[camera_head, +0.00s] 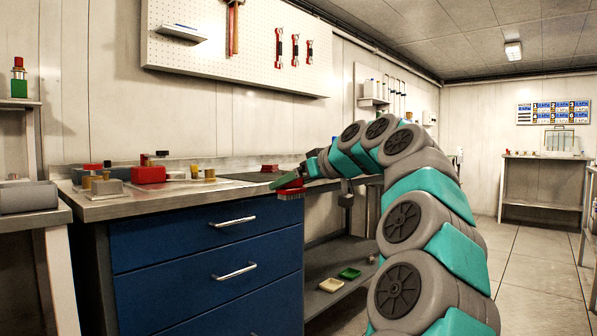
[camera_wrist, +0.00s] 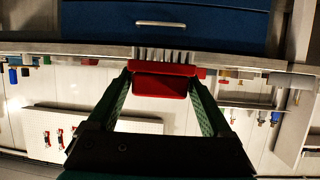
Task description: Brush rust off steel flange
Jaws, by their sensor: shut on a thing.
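My gripper (camera_head: 290,182) is at the right end of the workbench, over its front edge, and its green fingers (camera_wrist: 160,88) are shut on a red brush (camera_wrist: 162,84). In the head view the red brush (camera_head: 291,192) has its bristles pointing down, in front of the blue drawer cabinet's right edge. In the wrist view the bristles point toward the blue drawers. I cannot make out the steel flange for sure in either view. My arm hides the far right of the bench.
The workbench (camera_head: 128,207) carries a red block (camera_head: 148,174), a grey block (camera_head: 98,187) and small brass parts at the left. A dark mat (camera_head: 250,177) lies near the middle right.

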